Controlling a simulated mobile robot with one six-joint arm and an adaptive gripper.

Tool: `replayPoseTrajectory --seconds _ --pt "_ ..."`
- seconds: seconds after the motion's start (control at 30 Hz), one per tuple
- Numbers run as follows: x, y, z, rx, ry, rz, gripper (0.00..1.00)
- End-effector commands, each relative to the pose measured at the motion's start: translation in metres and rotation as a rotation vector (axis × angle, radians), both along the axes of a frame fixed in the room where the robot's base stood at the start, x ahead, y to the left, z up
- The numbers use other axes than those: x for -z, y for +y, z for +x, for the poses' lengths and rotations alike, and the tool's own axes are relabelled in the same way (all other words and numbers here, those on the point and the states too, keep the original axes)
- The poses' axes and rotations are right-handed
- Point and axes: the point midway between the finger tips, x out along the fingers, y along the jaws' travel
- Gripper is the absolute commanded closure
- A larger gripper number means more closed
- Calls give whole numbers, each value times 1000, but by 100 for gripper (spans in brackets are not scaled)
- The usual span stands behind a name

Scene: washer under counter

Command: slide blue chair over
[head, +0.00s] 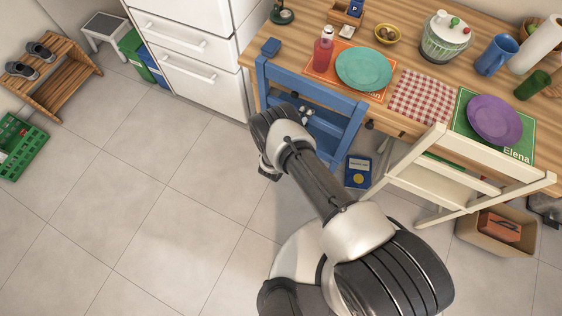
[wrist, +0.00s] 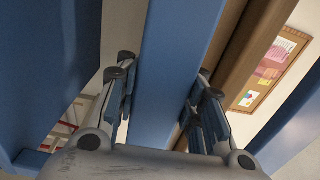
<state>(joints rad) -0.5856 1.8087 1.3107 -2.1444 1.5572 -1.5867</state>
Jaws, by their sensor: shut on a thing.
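The blue chair (head: 337,99) stands at the wooden counter, its back toward me and partly hidden by my arm. In the wrist view, a blue bar of the chair (wrist: 168,60) runs between the two fingers of my gripper (wrist: 165,78). The fingers are shut on this bar, one on each side. In the head view my wrist is at the chair's back, and the fingertips are hidden there.
The cream chair (head: 440,180) stands close on the right, with a cardboard box (head: 480,238) by it. A blue book-like item (head: 358,172) is between the chairs. White drawers (head: 200,50) stand left of the blue chair. The tiled floor (head: 150,210) at left is clear.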

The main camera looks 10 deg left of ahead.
Motion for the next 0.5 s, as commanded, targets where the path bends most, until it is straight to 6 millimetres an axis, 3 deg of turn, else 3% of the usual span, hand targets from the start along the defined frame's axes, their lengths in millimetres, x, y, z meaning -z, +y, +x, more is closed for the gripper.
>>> replayPoseTrajectory --seconds 0.2,0.23,0.5 --pt "1 -2 -3 4 6 -5 100" --pt "1 -2 -3 4 6 -5 72" --pt "0 -1 -2 3 3 -4 54"
